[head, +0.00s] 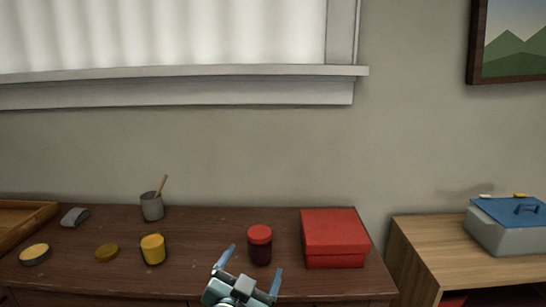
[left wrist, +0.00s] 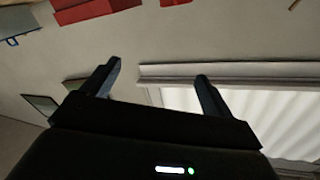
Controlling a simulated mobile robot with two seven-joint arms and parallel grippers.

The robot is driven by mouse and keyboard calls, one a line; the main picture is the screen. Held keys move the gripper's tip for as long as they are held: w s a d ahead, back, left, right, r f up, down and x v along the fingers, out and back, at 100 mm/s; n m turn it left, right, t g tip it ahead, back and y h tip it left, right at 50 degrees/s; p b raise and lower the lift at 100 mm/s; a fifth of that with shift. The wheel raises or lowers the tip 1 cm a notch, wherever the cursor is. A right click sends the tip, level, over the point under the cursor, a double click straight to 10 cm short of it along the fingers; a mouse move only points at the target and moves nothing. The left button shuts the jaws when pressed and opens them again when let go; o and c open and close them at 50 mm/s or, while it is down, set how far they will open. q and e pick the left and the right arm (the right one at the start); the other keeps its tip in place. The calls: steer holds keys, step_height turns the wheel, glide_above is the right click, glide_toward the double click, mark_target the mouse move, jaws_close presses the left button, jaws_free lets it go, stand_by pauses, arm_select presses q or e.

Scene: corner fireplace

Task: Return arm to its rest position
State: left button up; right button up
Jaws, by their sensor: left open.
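My left gripper (head: 250,271) is at the bottom centre of the head view, in front of the dark wooden dresser top (head: 205,240). Its two blue-grey fingers are spread apart with nothing between them. In the left wrist view the same open fingers (left wrist: 157,82) show with wall and window sill behind them. A dark jar with a red lid (head: 260,250) stands on the dresser just beyond the fingertips; I cannot tell the exact gap. My right gripper is not in either view.
A red box (head: 334,240) is at the dresser's right end. A yellow jar (head: 153,250), a gold lid (head: 107,253), a grey cup with a stick (head: 152,207), a grey object (head: 75,217), a round tin (head: 35,254) and a wooden tray (head: 20,220) are left. A grey blue-lidded box (head: 500,235) stands right.

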arm_select(q)
steer(key=s+a+f+n+g+y, duration=0.45)
steer(key=s+a+f+g, duration=0.25)
steer(key=s+a+f, duration=0.45)
steer(key=s+a+f+n+g, duration=0.1)
steer(key=s+a+f+g, duration=0.25)
steer(key=s, duration=0.55)
steer(key=s+a+f+g, duration=0.2)
steer(key=s+f+g, duration=0.15)
steer(key=s, duration=0.55)
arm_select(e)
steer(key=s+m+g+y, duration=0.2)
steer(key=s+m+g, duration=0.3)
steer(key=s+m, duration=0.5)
arm_select(q)
steer(key=w+d+r+t+h+p, duration=0.2)
steer(key=w+d+t+h+p, duration=0.1)
steer(key=w+d+t+p, duration=0.3)
steer(key=shift+w+d+r+m+t+p, duration=0.25)
steer(key=shift+d+m+t+p, duration=0.25)
steer(key=shift+p, duration=0.7)
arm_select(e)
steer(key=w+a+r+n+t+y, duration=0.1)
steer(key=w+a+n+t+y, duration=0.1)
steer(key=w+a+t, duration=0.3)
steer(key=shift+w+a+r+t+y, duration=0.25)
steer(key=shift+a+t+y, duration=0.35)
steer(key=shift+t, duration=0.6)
